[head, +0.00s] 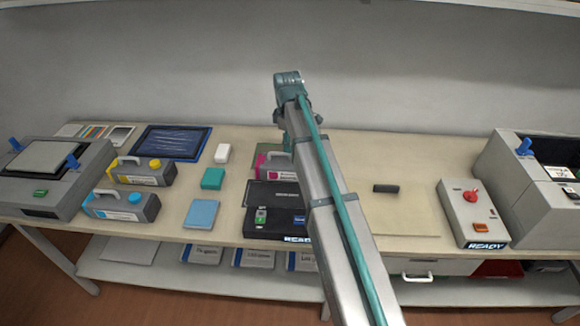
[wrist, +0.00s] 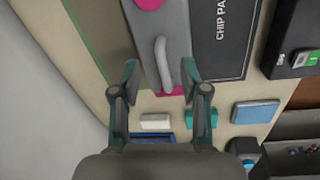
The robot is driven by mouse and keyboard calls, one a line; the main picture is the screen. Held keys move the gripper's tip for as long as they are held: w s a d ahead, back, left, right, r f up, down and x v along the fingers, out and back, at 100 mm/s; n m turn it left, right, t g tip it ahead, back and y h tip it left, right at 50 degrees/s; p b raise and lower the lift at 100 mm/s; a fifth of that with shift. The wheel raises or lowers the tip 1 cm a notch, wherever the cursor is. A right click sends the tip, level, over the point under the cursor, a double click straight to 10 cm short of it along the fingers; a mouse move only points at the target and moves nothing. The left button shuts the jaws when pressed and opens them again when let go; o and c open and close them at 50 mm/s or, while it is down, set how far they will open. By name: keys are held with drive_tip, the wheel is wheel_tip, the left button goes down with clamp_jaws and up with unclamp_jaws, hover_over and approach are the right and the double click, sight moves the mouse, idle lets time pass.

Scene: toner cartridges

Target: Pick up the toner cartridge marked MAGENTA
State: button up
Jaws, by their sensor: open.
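The magenta-marked toner cartridge (head: 262,160) stands on the table behind the dark pad, partly hidden by my arm in the head view. In the wrist view its grey body (wrist: 176,30) carries a magenta cap (wrist: 148,4) and a pale grey handle (wrist: 162,65). My gripper (wrist: 160,72) is open, with one finger on each side of the handle. I cannot tell whether either finger touches it. In the head view my gripper (head: 288,145) is over the cartridge, mostly hidden behind my arm.
A yellow cartridge (head: 140,172) and a cyan cartridge (head: 122,205) stand to the left. White (head: 222,153), teal (head: 213,178) and blue (head: 201,213) blocks lie between. A dark chip pad (wrist: 222,40) is beside the magenta cartridge. A red-knobbed box (head: 472,212) stands right.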

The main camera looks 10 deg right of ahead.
sight(290, 164)
drive_tip(key=shift+w+f+p, duration=0.2)
drive_tip(key=shift+f+p, duration=0.9)
drive_tip(key=shift+f, duration=1.7)
clamp_jaws()
drive_tip(key=shift+r, duration=0.1)
